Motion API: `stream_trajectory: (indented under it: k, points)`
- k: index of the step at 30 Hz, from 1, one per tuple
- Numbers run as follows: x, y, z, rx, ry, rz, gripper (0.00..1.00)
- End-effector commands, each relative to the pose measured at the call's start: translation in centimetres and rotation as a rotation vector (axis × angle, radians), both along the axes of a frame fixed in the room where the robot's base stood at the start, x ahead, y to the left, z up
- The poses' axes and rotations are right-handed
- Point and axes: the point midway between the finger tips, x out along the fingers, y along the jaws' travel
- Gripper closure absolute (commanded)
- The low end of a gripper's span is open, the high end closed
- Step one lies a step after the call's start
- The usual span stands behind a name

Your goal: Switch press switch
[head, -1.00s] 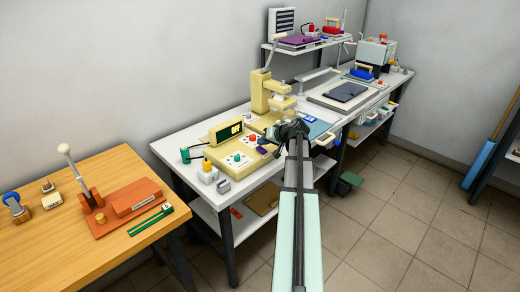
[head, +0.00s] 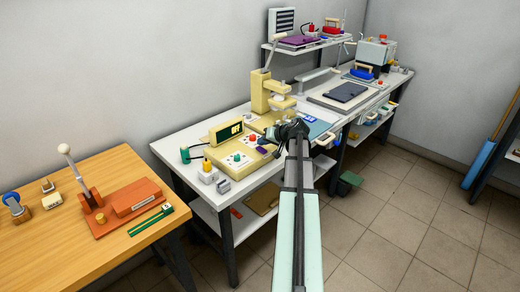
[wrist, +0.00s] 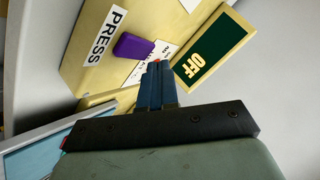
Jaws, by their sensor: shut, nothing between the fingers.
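The beige press (head: 262,95) stands on the white table, with a beige control base at its front. The base carries a dark green display reading "OFF" (head: 227,131), which also shows in the wrist view (wrist: 195,65). In the wrist view a purple switch (wrist: 133,46) sits between a "PRESS" label (wrist: 105,35) and the display. My gripper (wrist: 156,68) is shut and empty. Its fingertips appear just beside and below the purple switch; I cannot tell whether they touch it. In the head view my wrist hides part of the control base.
Small blocks (head: 209,175) stand at the table's front left. A wooden table (head: 85,235) with an orange lever press (head: 125,207) is at the left. The tiled floor on the right is largely clear.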

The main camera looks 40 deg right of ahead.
Motion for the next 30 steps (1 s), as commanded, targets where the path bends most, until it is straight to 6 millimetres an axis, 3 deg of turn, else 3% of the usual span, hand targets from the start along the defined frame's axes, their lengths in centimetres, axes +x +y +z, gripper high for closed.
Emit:
stream_trajectory:
  k: [30]
  points:
    - [0.1, 0.0, -1.0, 0.000, 0.000, 0.000, 1.00]
